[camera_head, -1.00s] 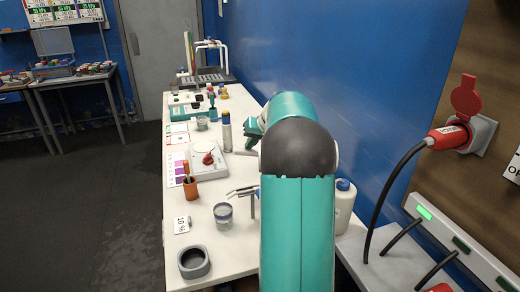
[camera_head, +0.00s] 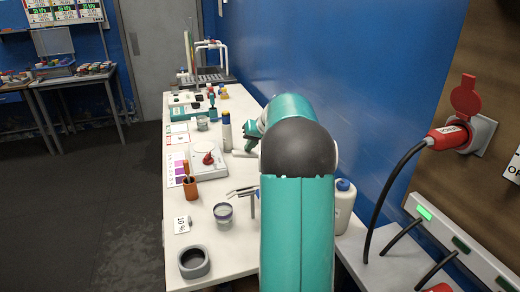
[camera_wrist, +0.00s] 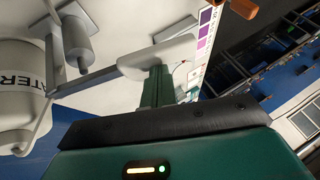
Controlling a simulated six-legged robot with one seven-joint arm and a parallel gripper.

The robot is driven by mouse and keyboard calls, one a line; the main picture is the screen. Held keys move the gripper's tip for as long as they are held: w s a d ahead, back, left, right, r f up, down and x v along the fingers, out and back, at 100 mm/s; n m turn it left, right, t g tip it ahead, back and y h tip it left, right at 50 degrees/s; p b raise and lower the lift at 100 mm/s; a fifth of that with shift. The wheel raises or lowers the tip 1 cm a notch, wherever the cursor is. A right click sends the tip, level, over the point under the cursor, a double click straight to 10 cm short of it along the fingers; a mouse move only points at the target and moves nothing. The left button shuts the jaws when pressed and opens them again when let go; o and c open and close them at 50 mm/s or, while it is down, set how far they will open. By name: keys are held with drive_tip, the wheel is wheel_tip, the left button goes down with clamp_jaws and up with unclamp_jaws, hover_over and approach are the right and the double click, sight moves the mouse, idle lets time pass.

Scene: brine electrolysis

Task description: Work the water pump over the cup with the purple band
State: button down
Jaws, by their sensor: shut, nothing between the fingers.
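The cup with the purple band (camera_head: 223,213) stands on the white bench in the head view, left of my arm. Above and beside it are thin metal arms (camera_head: 243,191) on a short post. In the wrist view a white bottle with lettering ending in "TER" (camera_wrist: 20,92) is at the left. A grey bar beside it leads to a pale rounded handle (camera_wrist: 158,57), apparently the pump's. My gripper (camera_wrist: 158,74) is shut and empty, its tips close to that handle; contact cannot be told. In the head view my arm hides most of the gripper and pump.
A grey ring-shaped holder (camera_head: 194,262) is at the bench's near end. An orange pot (camera_head: 190,187), a scale with a red item (camera_head: 208,160) and a blue-capped bottle (camera_head: 226,131) stand farther along. A blue wall (camera_head: 330,80) bounds the right side.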

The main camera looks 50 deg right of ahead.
sight(251, 154)
drive_tip(key=f, duration=0.4)
drive_tip(key=shift+w+a+f, duration=0.1)
drive_tip(key=shift+a+f, duration=0.1)
drive_tip(key=shift+f, duration=0.1)
drive_tip(key=shift+s+d+r, duration=0.1)
drive_tip(key=shift+d+r, duration=0.05)
drive_tip(key=shift+r, duration=1.2)
drive_tip(key=shift+s+d+r, duration=0.1)
drive_tip(key=shift+d+r, duration=0.05)
drive_tip(key=shift+r, duration=1.2)
drive_tip(key=shift+w+a+f, duration=0.1)
drive_tip(key=shift+a+f, duration=0.05)
drive_tip(key=shift+f, duration=1.2)
drive_tip(key=shift+w+a+f, duration=0.1)
drive_tip(key=shift+a+f, duration=0.05)
drive_tip(key=shift+f, duration=1.2)
drive_tip(key=shift+s+d+r, duration=0.1)
drive_tip(key=shift+d+r, duration=0.05)
drive_tip(key=shift+r, duration=1.2)
drive_tip(key=shift+s+d+r, duration=0.1)
drive_tip(key=shift+d+r, duration=0.05)
drive_tip(key=shift+r, duration=1.2)
